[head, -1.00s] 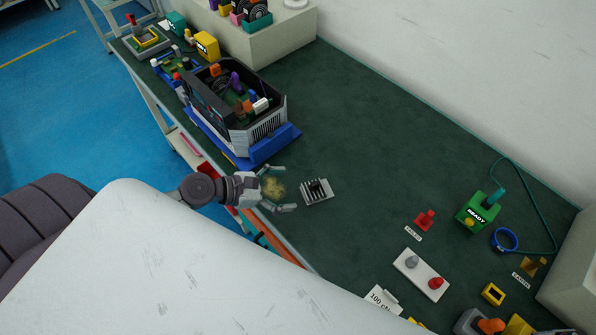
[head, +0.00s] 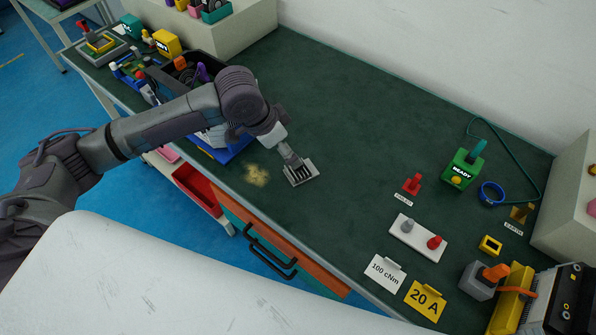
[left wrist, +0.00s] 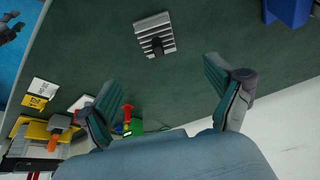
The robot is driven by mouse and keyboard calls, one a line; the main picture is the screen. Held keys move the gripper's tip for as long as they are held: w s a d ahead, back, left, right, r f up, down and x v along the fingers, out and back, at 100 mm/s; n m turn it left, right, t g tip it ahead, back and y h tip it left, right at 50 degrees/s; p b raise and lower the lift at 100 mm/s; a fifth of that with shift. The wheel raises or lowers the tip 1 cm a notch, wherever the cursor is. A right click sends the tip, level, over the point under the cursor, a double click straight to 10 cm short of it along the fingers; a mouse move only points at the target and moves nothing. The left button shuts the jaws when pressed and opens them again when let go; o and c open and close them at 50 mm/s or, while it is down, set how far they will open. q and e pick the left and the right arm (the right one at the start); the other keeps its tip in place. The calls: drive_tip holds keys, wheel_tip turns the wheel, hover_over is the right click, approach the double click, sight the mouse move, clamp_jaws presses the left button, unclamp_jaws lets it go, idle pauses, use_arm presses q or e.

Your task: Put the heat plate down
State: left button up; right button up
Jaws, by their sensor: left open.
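The heat plate (head: 301,174) is a small grey finned block lying on the dark green bench top near its front edge. In the left wrist view the heat plate (left wrist: 153,30) shows its fins and a dark knob, clear of both fingers. My left gripper (head: 291,157) reaches in from the left and overlaps the plate in the head view. In the left wrist view my left gripper (left wrist: 160,75) has its fingers spread with nothing between them. The forearm hides part of the gripper in the head view. My right gripper is not in view.
A blue-based chassis (head: 228,147) stands left of the plate, partly behind my arm. A yellowish patch (head: 257,175) marks the bench beside the plate. A white block with knobs (head: 418,238), label cards and a green READY box (head: 464,169) lie right. The bench centre is clear.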

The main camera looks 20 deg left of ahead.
use_arm(q)
hover_over(294, 171)
wheel_tip(294, 171, down, 5)
drive_tip(key=shift+f, duration=0.1)
drive_tip(key=shift+p+x, duration=0.6)
drive_tip(key=shift+x, duration=2.15)
drive_tip(key=shift+s+a+f, duration=0.1)
drive_tip(key=shift+s+a, duration=0.1)
drive_tip(key=c, duration=1.3)
drive_tip(key=shift+c, duration=1.2)
